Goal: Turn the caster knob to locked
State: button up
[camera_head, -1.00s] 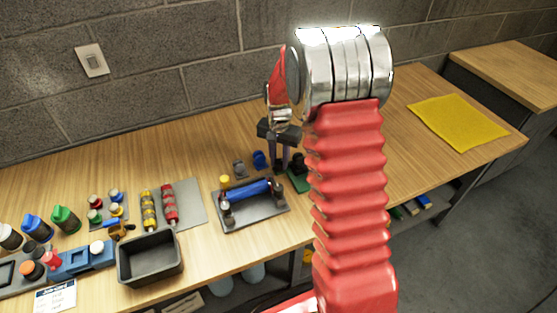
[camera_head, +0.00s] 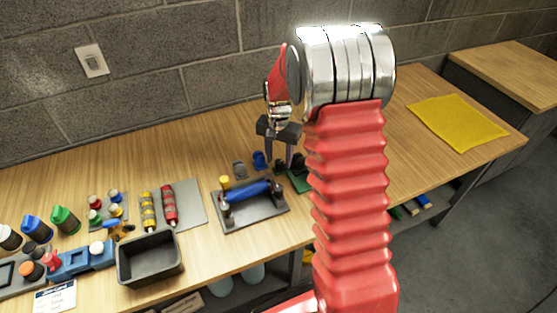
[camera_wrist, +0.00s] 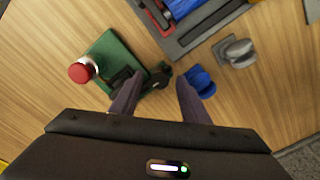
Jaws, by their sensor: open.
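A green base (camera_wrist: 112,62) with a black knob-like part (camera_wrist: 158,76) and a red-topped knob (camera_wrist: 82,71) shows in the wrist view. In the head view the green base (camera_head: 299,180) is partly hidden by my arm. A blue knob (camera_wrist: 201,80) and a grey knob (camera_wrist: 235,52) sit to its right in the wrist view. Which one is the caster knob, and its setting, I cannot tell. My gripper (camera_wrist: 157,88) is open, fingers pointing down. The black part shows between its fingertips; I see no grip on it. My gripper (camera_head: 278,155) also shows in the head view.
A grey fixture with a blue cylinder (camera_head: 246,190) stands left of the gripper. A dark bin (camera_head: 150,258), coloured knobs and a blue vise-like block (camera_head: 82,259) are further left. A yellow cloth (camera_head: 458,121) lies at right. The table behind is clear.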

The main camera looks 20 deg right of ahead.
aim_at(279, 161)
notch_tip(279, 161, up, 13)
jog(key=shift+f, duration=0.2)
dwell(0.7)
jog(key=s+a+r+n+t, duration=0.2)
jog(key=s+a+r+n, duration=0.1)
jog(key=s, duration=0.6)
jog(key=s+a+r+n+t, duration=0.1)
jog(key=s+a+r+n, duration=0.2)
jog(key=s, duration=0.6)
jog(key=s+a+r+n+t, duration=0.2)
jog(key=s+a+r+n, duration=0.1)
jog(key=s, duration=0.6)
jog(key=a+r, duration=0.1)
jog(key=a, duration=0.1)
jog(key=shift+a+t, duration=0.3)
jog(key=shift+a, duration=0.05)
jog(key=shift+r, duration=0.1)
jog(key=shift+c, duration=0.4)
